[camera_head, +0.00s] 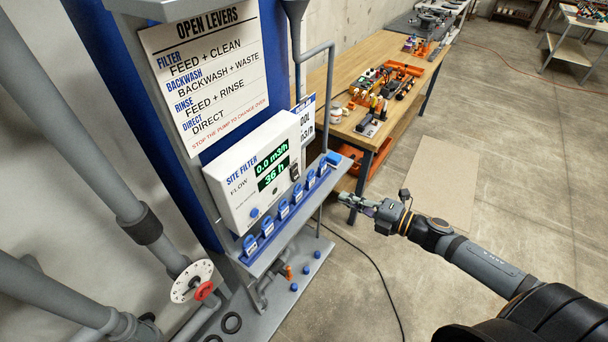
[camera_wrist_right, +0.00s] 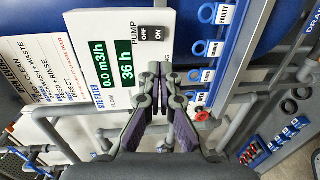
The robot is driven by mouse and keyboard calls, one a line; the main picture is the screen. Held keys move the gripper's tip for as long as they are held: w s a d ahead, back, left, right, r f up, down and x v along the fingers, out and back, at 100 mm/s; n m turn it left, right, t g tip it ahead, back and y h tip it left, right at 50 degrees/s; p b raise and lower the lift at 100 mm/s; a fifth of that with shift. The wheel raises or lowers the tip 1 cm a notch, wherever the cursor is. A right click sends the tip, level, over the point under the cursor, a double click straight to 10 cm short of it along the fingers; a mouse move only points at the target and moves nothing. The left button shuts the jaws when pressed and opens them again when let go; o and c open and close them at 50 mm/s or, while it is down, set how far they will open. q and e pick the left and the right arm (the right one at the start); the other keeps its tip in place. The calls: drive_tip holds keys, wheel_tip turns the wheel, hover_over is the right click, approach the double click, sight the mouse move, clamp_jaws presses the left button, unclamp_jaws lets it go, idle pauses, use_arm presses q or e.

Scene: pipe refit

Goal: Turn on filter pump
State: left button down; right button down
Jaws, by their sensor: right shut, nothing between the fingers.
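The site filter box (camera_head: 228,190) is a white panel at the centre left of the head view. Its display reads 0.0 m3/h and 36 h, also in the wrist view (camera_wrist_right: 113,68). The black pump switch (camera_wrist_right: 153,34), with OFF and ON halves, sits beside the display; it shows small in the head view (camera_head: 295,172). Which half is pressed I cannot tell. My right gripper (camera_head: 343,198) is shut and empty, to the right of the box and apart from it. Its fingers (camera_wrist_right: 160,68) appear below the switch in the wrist view. My left gripper is not in view.
Several blue tagged pieces (camera_head: 283,211) line the ledge below the box. A lever sign (camera_head: 205,70) hangs above. A wooden workbench (camera_head: 385,45) with tools stands behind. Floor at right is open.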

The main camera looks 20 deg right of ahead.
drive_tip(key=b, duration=0.4)
approach(297, 178)
drive_tip(key=p+x, duration=0.3)
drive_tip(key=x, duration=0.3)
drive_tip(key=shift+r, duration=0.15)
drive_tip(key=shift+w+a, duration=0.25)
drive_tip(key=shift+w, duration=0.05)
drive_tip(key=shift+f, duration=0.2)
